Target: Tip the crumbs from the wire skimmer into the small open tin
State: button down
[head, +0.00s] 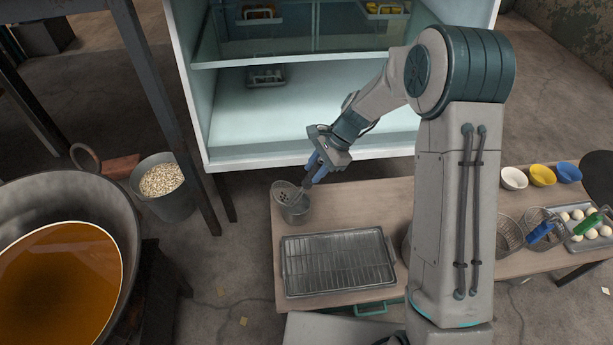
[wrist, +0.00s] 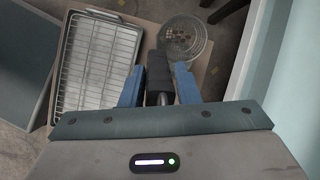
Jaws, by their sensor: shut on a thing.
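My gripper (head: 316,168) is shut on the dark handle of the wire skimmer (head: 287,193). In the wrist view, the handle (wrist: 159,72) lies between the blue fingers of my gripper (wrist: 158,88). The skimmer's round, holed head (wrist: 182,36) is at the mouth of the small open tin (head: 297,214), at the table's back left corner. The head looks tilted in the head view; I cannot tell whether it touches the rim. Crumbs cannot be made out on the skimmer, and the tin's inside is mostly hidden.
A tray with a wire rack (head: 338,262) lies in front of the tin on the wooden table (head: 385,203). A pale cabinet (head: 290,135) stands close behind. Bowls (head: 541,175), wire baskets and an egg tray are at right. A large pan of brown liquid (head: 60,280) is at left.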

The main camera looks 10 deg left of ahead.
jog(key=w+d+f+g+y+b, duration=0.3)
jog(key=d+f+y, duration=0.4)
jog(key=d, duration=0.3)
jog(key=shift+w+d+f+g+y+b, duration=0.3)
jog(key=shift+w+y+b, duration=0.55)
jog(key=shift+b, duration=0.5)
jog(key=shift+r, duration=0.1)
jog(key=s+a+r+t+h+p, duration=0.1)
jog(key=s+a+r+h+p, duration=0.1)
jog(key=a+h+p, duration=0.1)
jog(key=s+a+r+t+h+p, duration=0.2)
jog(key=a+r+h+p, duration=0.1)
jog(key=a+p, duration=0.3)
jog(key=s+a+r+t+h+p, duration=0.1)
jog(key=s+a+r+h+p, duration=0.1)
jog(key=a+h+p, duration=0.3)
jog(key=shift+s+r+p, duration=0.15)
jog(key=shift+r+p, duration=0.6)
jog(key=shift+p, duration=0.6)
jog(key=s+a+r+t+h+p, duration=0.1)
jog(key=s+a+r+h+p, duration=0.1)
jog(key=p, duration=0.6)
jog(key=shift+a+r+t+h+p, duration=0.45)
jog(key=shift+a+r, duration=0.5)
jog(key=shift+a, duration=0.15)
jog(key=shift+w, duration=0.1)
